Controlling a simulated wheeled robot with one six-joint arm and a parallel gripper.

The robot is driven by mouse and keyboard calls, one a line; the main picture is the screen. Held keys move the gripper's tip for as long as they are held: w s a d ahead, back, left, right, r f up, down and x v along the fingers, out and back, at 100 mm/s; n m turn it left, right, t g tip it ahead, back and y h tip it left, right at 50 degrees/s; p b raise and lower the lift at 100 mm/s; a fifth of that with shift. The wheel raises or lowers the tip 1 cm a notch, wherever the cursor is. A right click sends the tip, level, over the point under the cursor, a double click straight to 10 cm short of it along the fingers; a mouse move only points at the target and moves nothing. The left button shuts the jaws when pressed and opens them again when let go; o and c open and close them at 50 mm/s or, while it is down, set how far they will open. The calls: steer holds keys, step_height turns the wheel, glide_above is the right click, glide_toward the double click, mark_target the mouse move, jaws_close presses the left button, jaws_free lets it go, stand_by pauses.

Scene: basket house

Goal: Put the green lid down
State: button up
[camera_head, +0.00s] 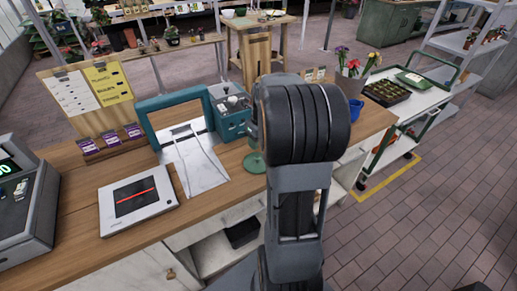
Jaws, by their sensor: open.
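A flat round green piece (254,163) lies on the wooden counter just left of my arm, partly hidden by it. It looks like the green lid, but I cannot tell for sure. A small grey-green part shows above it at the arm's edge, too small to make out. My dark arm stands upright in the middle of the view. My gripper is hidden behind the arm, so its place relative to the green piece does not show.
The wooden counter (70,208) holds a scanner plate (112,220), a register (20,210), a teal-framed machine (172,108), a teal box (231,112) and a blue pot (355,111). A cart (425,100) with trays stands at right. Brick floor (430,210) is clear at lower right.

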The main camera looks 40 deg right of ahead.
steer(key=s+a+r+n+t, duration=0.1)
steer(key=s+a+r+n, duration=0.1)
steer(key=a+n, duration=0.5)
steer(key=s+a+r+n+t, duration=0.1)
steer(key=s+a+n, duration=0.4)
steer(key=n, duration=1.1)
steer(key=s+a+r+n, duration=0.3)
steer(key=a+n, duration=0.5)
steer(key=n, duration=0.3)
steer(key=shift+s+a+r+n+t, duration=0.3)
steer(key=shift+s+t, duration=0.1)
steer(key=shift+s, duration=0.15)
